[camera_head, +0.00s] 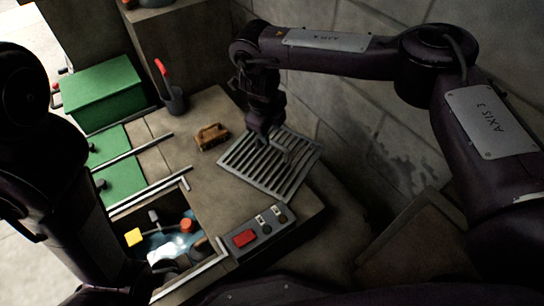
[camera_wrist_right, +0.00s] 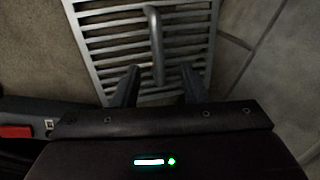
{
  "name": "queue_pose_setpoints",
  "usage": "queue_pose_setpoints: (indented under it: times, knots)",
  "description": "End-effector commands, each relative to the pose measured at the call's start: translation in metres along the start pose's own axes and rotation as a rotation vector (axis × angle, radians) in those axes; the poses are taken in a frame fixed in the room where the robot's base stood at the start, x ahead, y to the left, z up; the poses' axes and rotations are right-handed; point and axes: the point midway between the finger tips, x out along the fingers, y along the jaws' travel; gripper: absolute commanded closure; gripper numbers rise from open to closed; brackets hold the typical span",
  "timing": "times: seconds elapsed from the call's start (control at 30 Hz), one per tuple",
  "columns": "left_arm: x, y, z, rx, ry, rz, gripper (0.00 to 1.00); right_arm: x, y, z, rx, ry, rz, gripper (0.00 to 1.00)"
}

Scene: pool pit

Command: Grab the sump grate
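The sump grate (camera_head: 262,170) is a grey metal panel of parallel slats lying on the concrete ledge near the wall. In the right wrist view the grate (camera_wrist_right: 100,42) fills the upper middle, with a raised bar handle (camera_wrist_right: 155,45) running along its centre. My right gripper (camera_head: 270,140) is above the grate's far part. In the right wrist view its two fingers (camera_wrist_right: 160,82) are apart, one on each side of the handle's near end, with gaps between. Whether they touch the grate is unclear. My left arm comes in at the left, and its gripper cannot be made out.
A control box (camera_head: 258,232) with a red button sits in front. Left of it is an open pit (camera_head: 150,222) with water and floating items. The wall is close on the right.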

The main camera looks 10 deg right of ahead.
Motion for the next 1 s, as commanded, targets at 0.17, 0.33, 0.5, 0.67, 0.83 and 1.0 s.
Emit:
queue_pose_setpoints:
  times: [0.17,0.33,0.5,0.67,0.83,1.0]
  knots:
    - [-0.014,-0.001,-0.011,0.013,0.016,-0.009,0.64,0.026,0.003,0.0,0.001,-0.001,-0.001,0.61]
    - [-0.029,0.001,-0.015,0.013,0.016,-0.009,0.64,0.047,0.003,0.0,0.001,-0.001,0.0,0.61]
    - [-0.027,0.001,-0.015,0.013,0.016,-0.009,0.64,0.046,0.002,0.0,0.001,-0.001,0.0,0.61]
    - [-0.027,0.001,-0.015,0.013,0.016,-0.009,0.64,0.046,0.003,0.0,0.001,-0.001,0.001,0.7]
    - [-0.027,0.001,-0.015,0.013,0.016,-0.009,0.64,0.046,0.003,0.0,0.001,-0.001,0.001,0.92]
    - [-0.027,0.001,-0.015,0.012,0.016,-0.009,0.64,0.046,0.003,0.0,0.001,-0.001,0.001,1.0]
